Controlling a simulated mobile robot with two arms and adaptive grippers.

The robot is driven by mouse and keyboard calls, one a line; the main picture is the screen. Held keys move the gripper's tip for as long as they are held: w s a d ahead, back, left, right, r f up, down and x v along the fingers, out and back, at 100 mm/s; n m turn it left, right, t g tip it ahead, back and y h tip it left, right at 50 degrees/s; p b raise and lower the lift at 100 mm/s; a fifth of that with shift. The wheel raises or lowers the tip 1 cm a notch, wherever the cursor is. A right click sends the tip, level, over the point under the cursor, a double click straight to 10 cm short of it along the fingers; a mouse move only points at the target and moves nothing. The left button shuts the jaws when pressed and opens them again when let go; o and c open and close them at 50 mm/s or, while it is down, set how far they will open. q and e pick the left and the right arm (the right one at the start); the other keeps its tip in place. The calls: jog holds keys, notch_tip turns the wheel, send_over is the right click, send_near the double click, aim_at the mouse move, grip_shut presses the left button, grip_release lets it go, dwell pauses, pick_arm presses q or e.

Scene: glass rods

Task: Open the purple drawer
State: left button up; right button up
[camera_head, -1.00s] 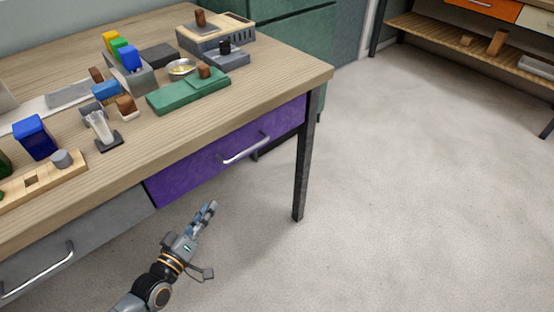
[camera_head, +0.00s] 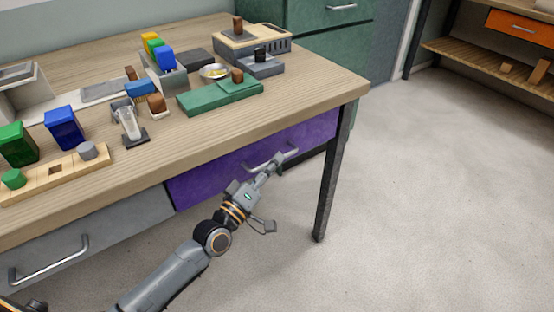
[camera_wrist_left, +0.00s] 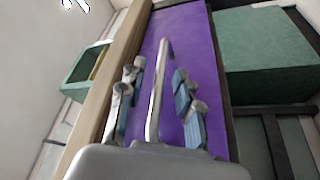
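The purple drawer (camera_head: 215,180) sits under the wooden tabletop, its front in line with the table's edge, so it looks closed. Its silver bar handle (camera_head: 291,151) shows just beyond my left gripper (camera_head: 277,162). In the left wrist view the handle (camera_wrist_left: 154,108) runs between the two fingers of my left gripper (camera_wrist_left: 158,72), with a gap visible on each side. The gripper is open around the handle, not clamped on it. The purple drawer front (camera_wrist_left: 190,40) fills the middle of that view. My right gripper is not in view.
A grey drawer (camera_head: 120,225) with its own handle is to the left. A dark table leg (camera_head: 332,185) stands right of the purple drawer. Blocks, a green case (camera_head: 205,98) and a bowl (camera_head: 214,71) lie on the tabletop. The floor in front is clear.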

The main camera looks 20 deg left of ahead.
pick_arm(q)
jog(key=shift+x, duration=1.05)
grip_shut()
